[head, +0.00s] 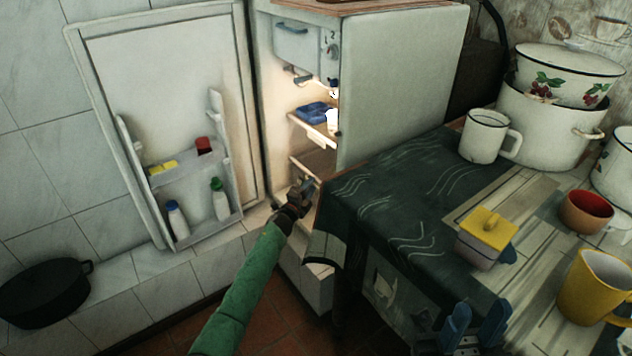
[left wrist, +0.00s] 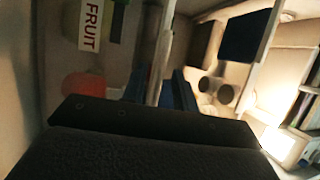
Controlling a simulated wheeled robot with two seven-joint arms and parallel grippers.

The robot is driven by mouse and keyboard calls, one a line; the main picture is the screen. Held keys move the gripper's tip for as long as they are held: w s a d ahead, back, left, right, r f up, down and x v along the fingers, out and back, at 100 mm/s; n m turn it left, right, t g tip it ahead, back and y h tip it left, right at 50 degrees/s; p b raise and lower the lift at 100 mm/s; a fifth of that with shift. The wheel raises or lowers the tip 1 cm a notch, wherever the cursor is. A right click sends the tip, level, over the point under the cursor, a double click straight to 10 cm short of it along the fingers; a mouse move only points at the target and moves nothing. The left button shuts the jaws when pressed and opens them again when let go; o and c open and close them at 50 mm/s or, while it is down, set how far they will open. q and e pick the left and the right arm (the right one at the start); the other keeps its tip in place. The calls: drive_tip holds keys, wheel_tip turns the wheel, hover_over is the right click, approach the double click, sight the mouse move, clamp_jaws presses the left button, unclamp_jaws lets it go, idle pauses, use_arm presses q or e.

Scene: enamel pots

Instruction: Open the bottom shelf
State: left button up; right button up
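The open fridge (head: 400,80) stands at the back middle. Its bottom shelf (head: 312,163) shows inside as a pale slanted board, partly hidden by my left gripper (head: 307,187) at its front edge. In the left wrist view, a pale strip (left wrist: 164,45), which looks like that shelf's edge, runs between the two blue fingers of my left gripper (left wrist: 159,88). The fingers are close together on either side of it and appear shut on it. My right gripper (head: 475,325) is at the lower right in front of the table, fingers apart and empty.
The fridge door (head: 165,60) is swung wide left, with bottles on its rack. A table with a dark cloth (head: 385,190) stands close right of the opening, bearing mugs and pots. A black pot (head: 42,292) sits on the left ledge. A FRUIT label (left wrist: 93,25) shows in the wrist view.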

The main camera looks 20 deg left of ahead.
use_arm(q)
drive_tip(key=shift+x, duration=1.95)
clamp_jaws()
